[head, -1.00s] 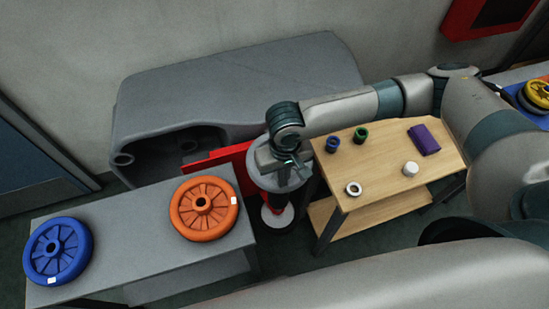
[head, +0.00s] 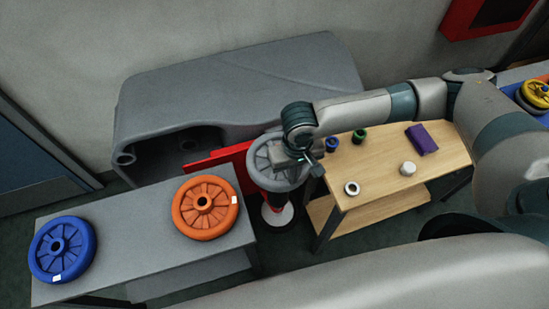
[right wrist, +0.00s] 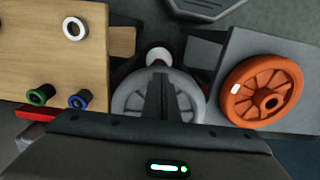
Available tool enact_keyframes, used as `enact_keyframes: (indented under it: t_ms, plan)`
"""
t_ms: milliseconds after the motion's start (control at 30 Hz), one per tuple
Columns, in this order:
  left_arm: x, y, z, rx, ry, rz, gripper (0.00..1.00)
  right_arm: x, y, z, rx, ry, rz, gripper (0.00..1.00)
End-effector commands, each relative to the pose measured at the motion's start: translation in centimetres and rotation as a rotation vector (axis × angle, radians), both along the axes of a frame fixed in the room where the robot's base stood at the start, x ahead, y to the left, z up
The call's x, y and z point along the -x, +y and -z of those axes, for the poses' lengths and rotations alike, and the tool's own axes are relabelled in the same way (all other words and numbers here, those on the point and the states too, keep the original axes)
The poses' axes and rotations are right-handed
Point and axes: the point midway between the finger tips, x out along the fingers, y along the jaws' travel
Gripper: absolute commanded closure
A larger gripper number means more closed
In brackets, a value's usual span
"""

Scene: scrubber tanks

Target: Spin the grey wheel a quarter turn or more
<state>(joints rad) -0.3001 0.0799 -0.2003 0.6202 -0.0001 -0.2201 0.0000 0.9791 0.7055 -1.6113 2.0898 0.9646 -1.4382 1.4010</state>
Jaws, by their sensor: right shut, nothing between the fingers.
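The grey wheel (head: 254,163) has a thick rim and sits on a red post between the grey bench and the wooden table. In the right wrist view the wheel (right wrist: 127,99) lies behind my fingers, with part of it hidden by them and the gripper body. My right gripper (head: 316,169) is shut and empty, over the right part of the wheel in the head view. Its dark fingers (right wrist: 159,77) cross the middle of the wheel in the right wrist view. I cannot tell whether they touch it. My left gripper is not in view.
An orange wheel (head: 188,213) and a blue wheel (head: 78,233) lie on the grey bench (head: 140,205) at left. The wooden table (head: 385,192) at right holds a white ring, cups, a white cylinder and a purple block. A large grey housing (head: 235,85) stands behind.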

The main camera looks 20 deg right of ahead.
Motion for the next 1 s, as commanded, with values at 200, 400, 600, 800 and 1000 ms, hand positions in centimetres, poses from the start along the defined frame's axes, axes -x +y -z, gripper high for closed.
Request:
enact_keyframes:
  t_ms: [200, 400, 600, 800, 1000]
  plan:
    - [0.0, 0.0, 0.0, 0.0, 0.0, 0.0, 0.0, 0.0, 0.0, 0.0, 0.0, 0.0, 0.0, 1.0]
    - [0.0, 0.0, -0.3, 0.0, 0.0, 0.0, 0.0, -0.1, -0.6, 0.0, 0.001, 0.001, 0.003, 1.0]
    - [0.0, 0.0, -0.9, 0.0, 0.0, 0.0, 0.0, -0.4, -1.8, 0.1, 0.002, 0.002, 0.002, 1.0]
    - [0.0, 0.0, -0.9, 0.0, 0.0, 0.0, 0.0, -0.5, -2.2, 0.3, 0.001, 0.0, 0.0, 1.0]
    - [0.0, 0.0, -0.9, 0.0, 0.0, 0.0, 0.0, -0.6, -2.2, 0.3, 0.001, 0.0, 0.001, 1.0]
